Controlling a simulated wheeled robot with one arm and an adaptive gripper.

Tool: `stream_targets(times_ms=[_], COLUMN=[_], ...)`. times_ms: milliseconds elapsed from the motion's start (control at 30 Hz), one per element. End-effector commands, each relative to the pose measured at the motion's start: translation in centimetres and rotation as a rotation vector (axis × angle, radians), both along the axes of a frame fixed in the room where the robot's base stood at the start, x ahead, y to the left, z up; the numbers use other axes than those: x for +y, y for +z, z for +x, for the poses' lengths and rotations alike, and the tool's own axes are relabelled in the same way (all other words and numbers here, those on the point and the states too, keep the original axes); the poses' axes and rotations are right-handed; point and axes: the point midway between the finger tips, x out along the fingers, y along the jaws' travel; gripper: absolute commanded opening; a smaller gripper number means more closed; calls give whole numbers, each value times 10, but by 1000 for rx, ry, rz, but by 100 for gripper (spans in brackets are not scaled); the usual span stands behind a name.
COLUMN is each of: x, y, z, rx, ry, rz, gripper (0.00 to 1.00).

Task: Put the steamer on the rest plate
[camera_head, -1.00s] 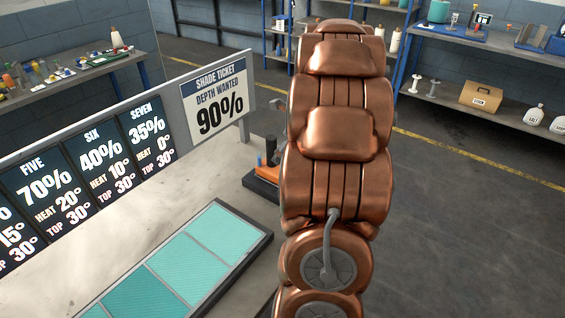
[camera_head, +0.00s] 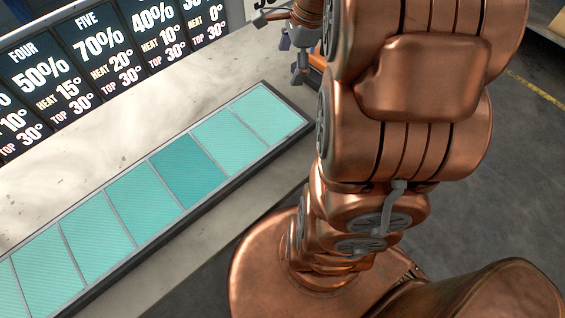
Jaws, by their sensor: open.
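My gripper (camera_head: 292,58) is at the top of the picture, over the far end of the bench, with its grey fingers apart. I see nothing held between them. A small orange part (camera_head: 315,62) shows just right of the fingers, mostly hidden by my gripper and copper arm. It seems to belong to the orange and black item seen earlier at the bench end. I cannot tell whether it is the steamer or its rest plate, nor whether my fingers touch it.
A dark-framed strip of teal swatches (camera_head: 185,170) runs along the pale bench (camera_head: 130,120); one swatch is darker. A board of numbered settings (camera_head: 85,70) stands along the bench's back. My arm covers the right middle. Grey floor (camera_head: 500,190) lies to the right.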

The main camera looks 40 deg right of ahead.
Motion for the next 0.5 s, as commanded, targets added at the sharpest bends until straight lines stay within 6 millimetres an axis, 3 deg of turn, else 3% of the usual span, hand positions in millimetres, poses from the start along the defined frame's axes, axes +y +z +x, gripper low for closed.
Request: stream_targets(times_ms=[33,200,500], x=[23,85,155], y=[1,0,-8], z=[-8,-43,-127], rx=[7,24,49], ry=[126,569,1349], rz=[-16,-68,-123], gripper=[100,100,100])
